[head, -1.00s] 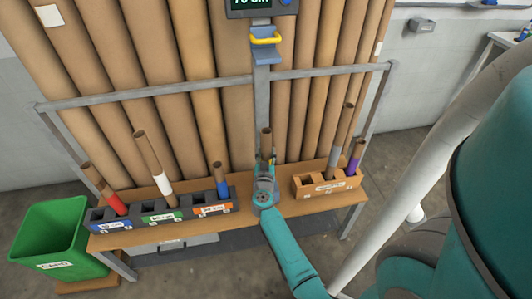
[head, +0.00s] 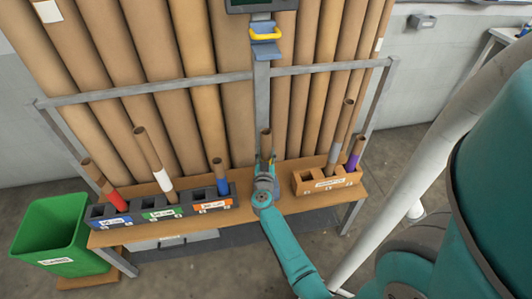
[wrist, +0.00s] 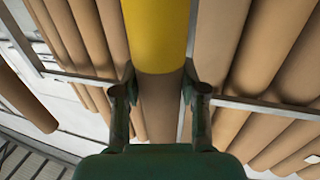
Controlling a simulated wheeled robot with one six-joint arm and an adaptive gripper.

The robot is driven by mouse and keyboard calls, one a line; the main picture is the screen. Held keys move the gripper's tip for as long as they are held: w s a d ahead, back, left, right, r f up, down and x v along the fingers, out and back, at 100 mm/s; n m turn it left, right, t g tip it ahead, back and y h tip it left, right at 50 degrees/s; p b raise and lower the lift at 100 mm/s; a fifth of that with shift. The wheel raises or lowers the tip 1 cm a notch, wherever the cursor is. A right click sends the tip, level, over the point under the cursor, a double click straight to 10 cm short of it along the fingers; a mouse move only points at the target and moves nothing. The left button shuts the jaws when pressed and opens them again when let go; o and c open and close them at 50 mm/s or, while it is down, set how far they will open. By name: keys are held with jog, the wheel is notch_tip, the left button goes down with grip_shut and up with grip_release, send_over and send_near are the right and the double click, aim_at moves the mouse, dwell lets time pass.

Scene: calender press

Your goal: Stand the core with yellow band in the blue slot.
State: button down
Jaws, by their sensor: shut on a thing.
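My gripper (head: 265,166) is shut on the brown cardboard core with the yellow band (wrist: 158,35), in front of the middle of the bench. The core is upright in the head view, its top (head: 266,139) above the fingers. The yellow band fills the top middle of the wrist view; the head view barely shows it. The blue-labelled slot section (head: 111,222) is at the left end of the dark holder, well left of my gripper. A red-banded core (head: 101,181) leans in the right part of that section; its left opening looks empty.
The green section (head: 162,214) holds a white-banded core (head: 151,160), the orange section (head: 214,205) a blue-banded one (head: 221,178). A wooden box (head: 325,184) at right holds grey- and purple-banded cores. Tall brown rolls and a grey rail (head: 150,92) stand behind. A green bin (head: 52,230) is at left.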

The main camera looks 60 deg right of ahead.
jog(key=shift+f, duration=0.45)
jog(key=c, duration=0.6)
grip_release()
jog(key=shift+o, duration=0.2)
jog(key=v, duration=1.2)
jog(key=shift+s, duration=0.1)
jog(key=s+a+r+n+t+y, duration=0.35)
jog(key=s+a, duration=0.25)
jog(key=a, duration=0.5)
jog(key=s+a+r+n+t+y, duration=0.2)
jog(key=s+a+n+t+y, duration=0.3)
jog(key=a, duration=0.6)
jog(key=s+a+r+n+g+y, duration=0.1)
jog(key=s+a+r+n+y, duration=0.3)
jog(key=s+a+r+y, duration=0.4)
jog(key=s+a, duration=0.4)
jog(key=s, duration=0.2)
jog(key=shift+s, duration=0.2)
